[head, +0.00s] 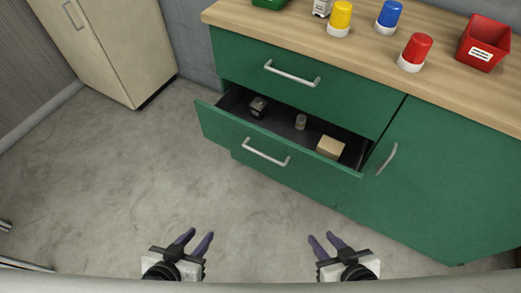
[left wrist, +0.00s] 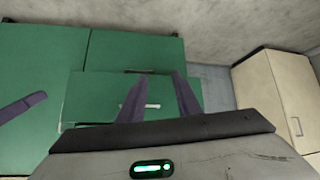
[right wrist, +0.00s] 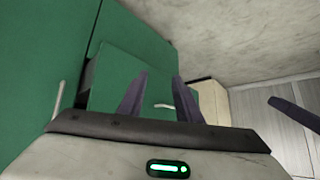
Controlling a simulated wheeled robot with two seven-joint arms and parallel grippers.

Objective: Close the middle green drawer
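The middle green drawer (head: 225,127) is pulled out of the green cabinet, and its dark inside shows from above. Its front carries a silver bar handle (head: 266,151). Inside lie a small dark object (head: 258,106), a small grey cylinder (head: 300,122) and a tan box (head: 330,147). My left gripper (head: 198,236) is open and empty, short of the drawer front. My right gripper (head: 322,238) is open and empty, also apart from the drawer. The drawer front shows behind the fingers in the left wrist view (left wrist: 90,95) and in the right wrist view (right wrist: 112,75).
A closed drawer (head: 240,60) sits above, and a closed door (head: 450,180) with a handle is at right. The wooden countertop (head: 440,80) bears yellow, blue and red-capped containers and a red bin (head: 484,42). A beige cabinet (head: 110,45) stands at left. The floor in front is clear.

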